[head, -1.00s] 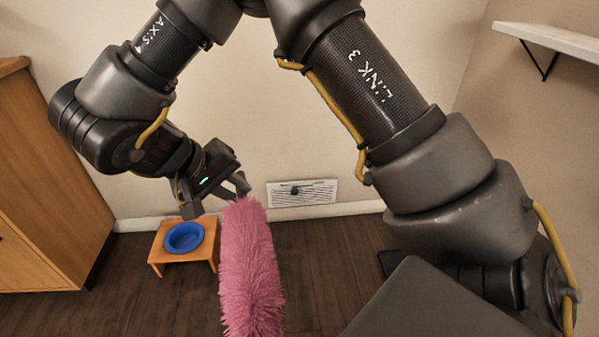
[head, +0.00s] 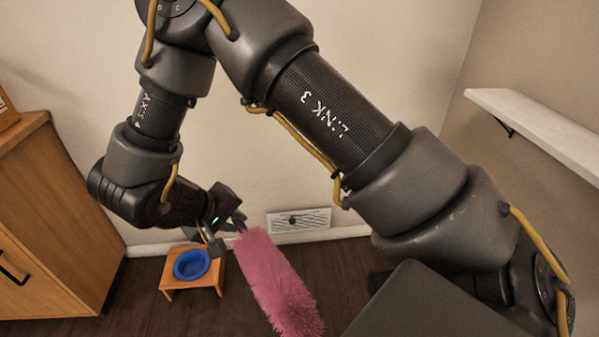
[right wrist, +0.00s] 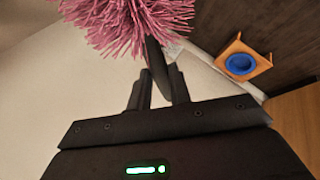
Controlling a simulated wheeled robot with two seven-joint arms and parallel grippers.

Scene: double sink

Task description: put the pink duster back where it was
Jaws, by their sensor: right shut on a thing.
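The pink duster (head: 278,285) is a fluffy pink head on a dark handle. It hangs in the air, slanting down and to the right in the head view. My right gripper (head: 228,232) is shut on its handle, just above the fluffy head. In the right wrist view the duster's pink fluff (right wrist: 130,22) is at the top, and the gripper's fingers (right wrist: 160,85) close around the dark handle. My left gripper is not in view.
A small wooden stand (head: 210,283) with a blue bowl (head: 192,264) is on the dark floor near the wall. A wooden cabinet (head: 60,220) stands at the left. A white wall shelf (head: 540,128) is at the right. A white vent (head: 299,221) is low on the wall.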

